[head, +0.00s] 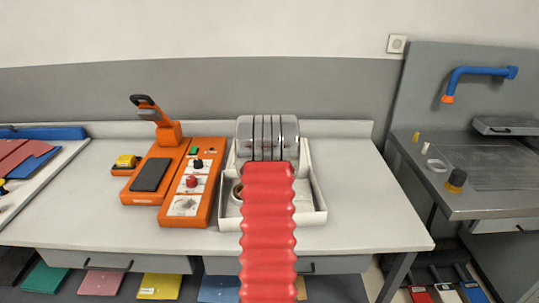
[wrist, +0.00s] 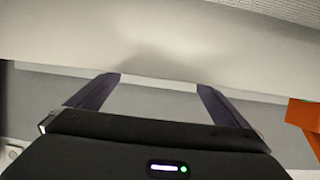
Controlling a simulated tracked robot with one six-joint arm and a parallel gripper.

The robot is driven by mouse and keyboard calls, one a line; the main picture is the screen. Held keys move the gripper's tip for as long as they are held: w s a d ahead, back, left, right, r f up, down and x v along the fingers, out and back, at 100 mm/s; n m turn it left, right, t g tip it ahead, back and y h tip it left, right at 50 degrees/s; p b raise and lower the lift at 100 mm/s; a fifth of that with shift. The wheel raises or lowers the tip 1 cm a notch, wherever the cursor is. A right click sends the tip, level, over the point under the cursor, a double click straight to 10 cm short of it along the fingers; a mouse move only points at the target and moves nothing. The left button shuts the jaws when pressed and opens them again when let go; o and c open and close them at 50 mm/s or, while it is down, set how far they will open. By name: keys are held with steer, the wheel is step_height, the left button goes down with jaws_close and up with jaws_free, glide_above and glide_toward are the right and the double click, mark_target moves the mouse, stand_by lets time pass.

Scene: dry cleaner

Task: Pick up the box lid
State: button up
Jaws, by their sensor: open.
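I cannot pick out a box lid with certainty in either view. A pale open tray (head: 312,215) stands on the white worktable in the head view, with a grey ribbed cylinder (head: 267,130) at its back. A red ribbed sleeve, which looks like my arm, covers part of this tray. In the wrist view my gripper (wrist: 157,83) is open, its two dark fingers apart with nothing between them.
An orange machine (head: 203,180) and an orange press with a black handle (head: 150,178) stand left of the tray on the white worktable (head: 370,225). A grey bench (head: 455,203) with a blue pipe (head: 480,71) stands at the right. The worktable's right end is clear.

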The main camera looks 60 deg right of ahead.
steer(key=shift+x, duration=2.55)
steer(key=shift+c, duration=0.5)
steer(key=c, duration=1.1)
